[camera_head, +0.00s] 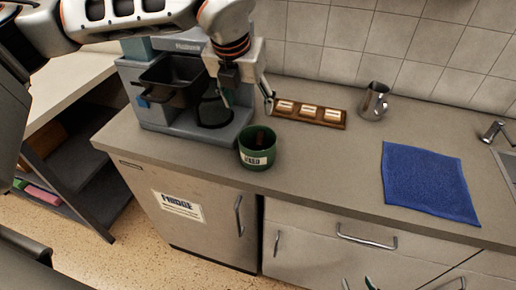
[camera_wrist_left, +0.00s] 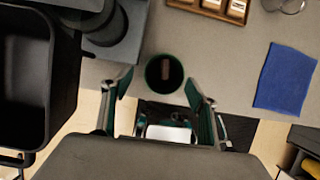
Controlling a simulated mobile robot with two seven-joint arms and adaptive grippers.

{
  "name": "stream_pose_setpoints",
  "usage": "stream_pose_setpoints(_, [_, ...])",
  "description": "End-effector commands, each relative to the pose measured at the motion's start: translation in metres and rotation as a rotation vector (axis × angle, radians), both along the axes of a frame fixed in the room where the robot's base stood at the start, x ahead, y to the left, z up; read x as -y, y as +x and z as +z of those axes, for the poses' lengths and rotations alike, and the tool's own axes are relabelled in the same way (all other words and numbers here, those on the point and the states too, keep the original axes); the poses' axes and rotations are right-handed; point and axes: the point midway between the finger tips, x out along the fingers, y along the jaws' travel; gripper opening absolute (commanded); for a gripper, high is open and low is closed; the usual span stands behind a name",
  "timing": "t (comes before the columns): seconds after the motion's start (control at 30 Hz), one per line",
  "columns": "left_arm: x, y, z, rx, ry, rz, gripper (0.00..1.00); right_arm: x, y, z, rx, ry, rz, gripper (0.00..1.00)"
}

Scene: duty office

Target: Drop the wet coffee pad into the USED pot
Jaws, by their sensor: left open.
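The green USED pot (camera_head: 251,158) stands upright on the counter in front of the coffee machine. My left gripper (camera_head: 247,102) is open and empty, with its fingers apart above the pot. In the left wrist view the pot (camera_wrist_left: 152,84) shows just beyond and between the open fingertips (camera_wrist_left: 158,88). A brown oblong piece (camera_head: 261,138) lies inside the pot and also shows in the left wrist view (camera_wrist_left: 165,70); I cannot tell for certain that it is the wet coffee pad. My right gripper (camera_head: 358,284) shows only its parted fingertips at the bottom edge.
The coffee machine (camera_head: 185,118) with a black open holder (camera_head: 172,76) stands left of the pot. A blue cloth (camera_head: 428,182) lies right. The counter between pot and cloth is clear.

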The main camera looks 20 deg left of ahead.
Motion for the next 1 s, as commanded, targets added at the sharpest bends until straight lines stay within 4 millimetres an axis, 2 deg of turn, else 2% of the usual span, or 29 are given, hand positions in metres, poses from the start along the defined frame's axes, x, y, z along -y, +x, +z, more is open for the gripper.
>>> stream_pose_setpoints(0.03, [0.000, -0.003, 0.012, 0.006, -0.001, -0.001, 0.59, 0.000, 0.000, 0.000, 0.001, 0.001, 0.000, 0.40])
stream_pose_setpoints(0.2, [0.000, -0.017, 0.042, 0.004, 0.000, 0.000, 0.59, -0.001, 0.000, 0.001, 0.002, 0.001, 0.000, 0.40])
stream_pose_setpoints(0.4, [-0.001, -0.026, 0.065, 0.003, -0.001, -0.001, 0.59, -0.001, 0.000, 0.001, 0.001, 0.002, -0.001, 0.40])
stream_pose_setpoints(1.0, [-0.001, -0.029, 0.071, 0.001, 0.000, 0.000, 0.59, -0.001, 0.001, 0.001, 0.002, 0.003, -0.001, 0.40])
